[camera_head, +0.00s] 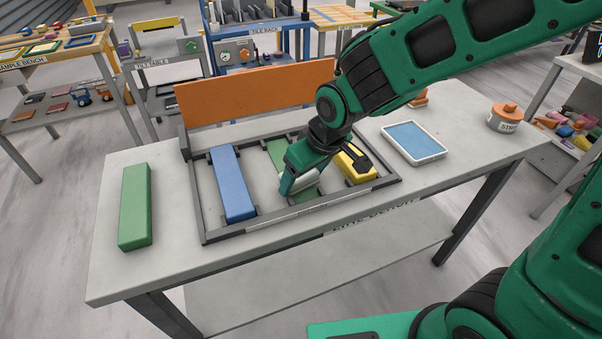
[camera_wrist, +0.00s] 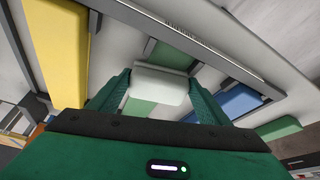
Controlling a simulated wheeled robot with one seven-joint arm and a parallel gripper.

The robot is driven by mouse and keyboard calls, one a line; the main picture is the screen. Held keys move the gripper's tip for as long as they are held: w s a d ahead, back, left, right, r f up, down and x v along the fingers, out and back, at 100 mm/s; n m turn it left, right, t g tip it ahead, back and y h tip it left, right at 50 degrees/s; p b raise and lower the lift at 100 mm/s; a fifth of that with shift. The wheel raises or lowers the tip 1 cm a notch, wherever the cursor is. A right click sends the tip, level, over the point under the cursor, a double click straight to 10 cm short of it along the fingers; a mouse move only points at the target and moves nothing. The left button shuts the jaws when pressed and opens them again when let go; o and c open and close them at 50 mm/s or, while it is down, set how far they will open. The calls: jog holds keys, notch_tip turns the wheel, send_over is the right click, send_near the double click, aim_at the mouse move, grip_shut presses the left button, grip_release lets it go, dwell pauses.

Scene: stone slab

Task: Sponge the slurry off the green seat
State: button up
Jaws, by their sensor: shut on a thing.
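My gripper (camera_head: 296,181) is shut on a pale grey-white sponge (camera_head: 309,181), low over the green seat (camera_head: 277,153) in the grey frame. In the wrist view the sponge (camera_wrist: 160,86) sits between both fingers, across the green seat (camera_wrist: 170,56), which shows on both sides of it. The sponge looks on or just above the seat; I cannot tell if they touch. The arm and sponge hide the middle of the seat. I cannot make out slurry on the parts that show.
The grey frame (camera_head: 198,207) also holds a blue bar (camera_head: 232,184) on the left and a yellow bar (camera_head: 352,165) on the right. An orange board (camera_head: 240,104) stands behind.

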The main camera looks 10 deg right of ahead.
jog(key=shift+s+f, duration=0.3)
jog(key=shift+s, duration=0.35)
jog(key=shift+w+a+r, duration=0.1)
jog(key=shift+w+a, duration=0.05)
jog(key=shift+w, duration=0.3)
jog(key=shift+w+a+r, duration=0.1)
jog(key=shift+w+a, duration=0.15)
jog(key=shift+w, duration=0.85)
jog(key=shift+w+a+r, duration=0.1)
jog(key=shift+w+a, duration=0.15)
jog(key=shift+w, duration=0.85)
jog(key=shift+w+a+r, duration=0.1)
jog(key=shift+w+a, duration=0.15)
jog(key=shift+w, duration=0.85)
notch_tip(320, 180, up, 6)
jog(key=shift+r, duration=0.1)
